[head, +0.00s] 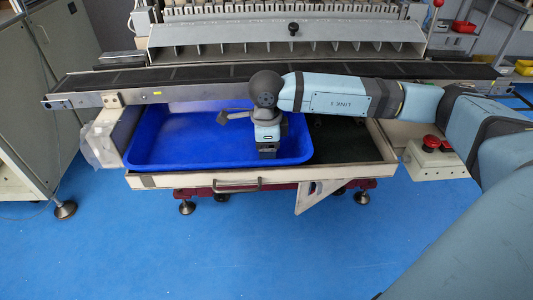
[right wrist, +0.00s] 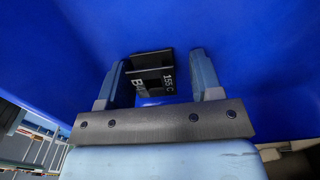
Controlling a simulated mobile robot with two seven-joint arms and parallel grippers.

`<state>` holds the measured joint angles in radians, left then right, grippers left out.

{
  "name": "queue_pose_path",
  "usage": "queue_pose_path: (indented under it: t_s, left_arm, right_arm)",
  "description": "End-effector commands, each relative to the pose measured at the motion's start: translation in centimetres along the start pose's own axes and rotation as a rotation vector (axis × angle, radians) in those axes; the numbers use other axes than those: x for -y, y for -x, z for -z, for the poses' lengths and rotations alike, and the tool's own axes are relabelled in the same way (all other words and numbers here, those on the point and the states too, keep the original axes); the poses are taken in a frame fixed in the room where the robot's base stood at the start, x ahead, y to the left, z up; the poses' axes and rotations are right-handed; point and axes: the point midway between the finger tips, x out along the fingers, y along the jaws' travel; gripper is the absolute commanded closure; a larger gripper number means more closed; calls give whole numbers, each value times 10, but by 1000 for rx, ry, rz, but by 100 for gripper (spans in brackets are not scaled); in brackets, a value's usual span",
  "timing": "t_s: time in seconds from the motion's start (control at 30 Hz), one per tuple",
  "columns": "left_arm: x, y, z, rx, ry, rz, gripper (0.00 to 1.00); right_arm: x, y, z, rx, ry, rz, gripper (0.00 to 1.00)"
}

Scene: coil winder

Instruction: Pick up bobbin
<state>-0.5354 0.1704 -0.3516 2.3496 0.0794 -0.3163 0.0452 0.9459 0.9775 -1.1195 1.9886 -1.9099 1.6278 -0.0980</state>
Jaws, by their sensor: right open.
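The bobbin (right wrist: 152,76) is a small black piece with white lettering, seen in the right wrist view against the blue bin (head: 165,157). My right gripper (right wrist: 158,70) is open, with one finger on each side of the bobbin. A gap shows between the bobbin and the right finger; the left finger is very close to it. In the head view my right gripper (head: 268,152) points down into the blue bin near its front right part, and the bobbin is hidden there. My left gripper is not in view.
The bin sits in a metal drawer frame with a front handle (head: 237,187). A long dark conveyor rail (head: 200,75) crosses behind it. A red button box (head: 435,160) stands at the right. The bin's left part looks empty.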

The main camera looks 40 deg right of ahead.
Motion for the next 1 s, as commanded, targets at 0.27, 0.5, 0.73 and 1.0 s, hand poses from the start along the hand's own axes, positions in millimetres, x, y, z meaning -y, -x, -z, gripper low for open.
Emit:
queue_pose_path:
  t_s: [0.27,0.5,0.73,1.0]
  left_arm:
    - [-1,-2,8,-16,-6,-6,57]
    - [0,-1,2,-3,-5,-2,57]
    - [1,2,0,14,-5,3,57]
    - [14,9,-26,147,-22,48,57]
  right_arm:
    - [0,0,0,1,0,0,63]
    - [0,1,0,1,0,0,82]
    - [0,10,0,2,0,1,83]
    - [0,73,-1,3,0,3,83]
